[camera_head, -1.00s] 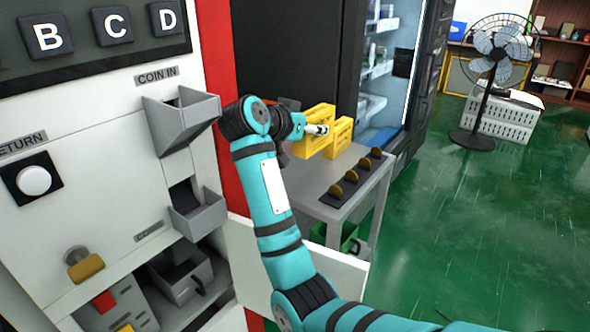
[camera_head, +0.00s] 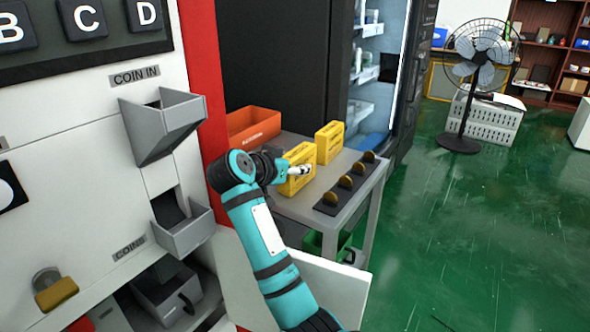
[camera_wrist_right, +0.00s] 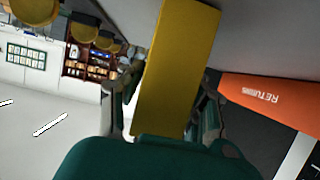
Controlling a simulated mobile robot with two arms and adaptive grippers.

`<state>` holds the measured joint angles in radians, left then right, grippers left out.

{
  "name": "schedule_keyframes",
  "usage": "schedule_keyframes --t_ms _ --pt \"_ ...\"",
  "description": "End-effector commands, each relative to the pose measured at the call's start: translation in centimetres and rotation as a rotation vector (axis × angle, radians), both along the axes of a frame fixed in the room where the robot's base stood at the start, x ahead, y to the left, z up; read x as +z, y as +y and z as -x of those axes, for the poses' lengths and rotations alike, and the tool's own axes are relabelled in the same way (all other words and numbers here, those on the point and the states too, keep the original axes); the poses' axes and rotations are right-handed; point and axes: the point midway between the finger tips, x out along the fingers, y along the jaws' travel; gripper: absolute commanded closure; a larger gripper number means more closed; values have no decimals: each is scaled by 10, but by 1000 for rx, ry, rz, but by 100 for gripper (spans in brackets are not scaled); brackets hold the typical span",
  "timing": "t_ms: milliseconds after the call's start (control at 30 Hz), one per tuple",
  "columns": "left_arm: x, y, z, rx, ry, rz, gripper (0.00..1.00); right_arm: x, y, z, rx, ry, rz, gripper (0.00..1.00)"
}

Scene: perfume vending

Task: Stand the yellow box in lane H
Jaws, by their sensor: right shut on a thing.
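A yellow box (camera_head: 300,154) is in my right gripper (camera_head: 296,172) over the near part of the grey side table. In the right wrist view the yellow box (camera_wrist_right: 178,65) stands out long between the two fingers of the right gripper (camera_wrist_right: 169,105), which is shut on it. I cannot tell whether the box touches the table. A second yellow box (camera_head: 329,142) stands on the table behind it, apart from it. No lane marked H shows. My left gripper is not in view.
The grey table (camera_head: 283,205) also bears an orange bin (camera_head: 254,124) and a dark strip with several brown coins (camera_head: 345,182). The orange bin reads RETURNS in the wrist view (camera_wrist_right: 268,103). The white machine with the coin chute (camera_head: 165,125) is at left. Green floor is free at right.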

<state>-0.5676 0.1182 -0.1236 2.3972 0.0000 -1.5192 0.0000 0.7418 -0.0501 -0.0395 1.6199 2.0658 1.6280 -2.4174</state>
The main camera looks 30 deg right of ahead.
Motion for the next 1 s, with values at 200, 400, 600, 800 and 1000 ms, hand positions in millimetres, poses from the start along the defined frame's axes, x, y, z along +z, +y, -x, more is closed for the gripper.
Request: schedule_keyframes --t_ms 200,400,600,800,1000 --pt "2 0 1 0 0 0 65 0 0 0 1 -2 1 100" --pt "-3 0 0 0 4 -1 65 -1 0 0 1 -2 0 100" --pt "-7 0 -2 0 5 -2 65 -3 0 0 0 0 0 53" --pt "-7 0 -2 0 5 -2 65 -3 0 0 0 0 0 42" --pt "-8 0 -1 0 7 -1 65 -2 0 0 1 -2 0 42"
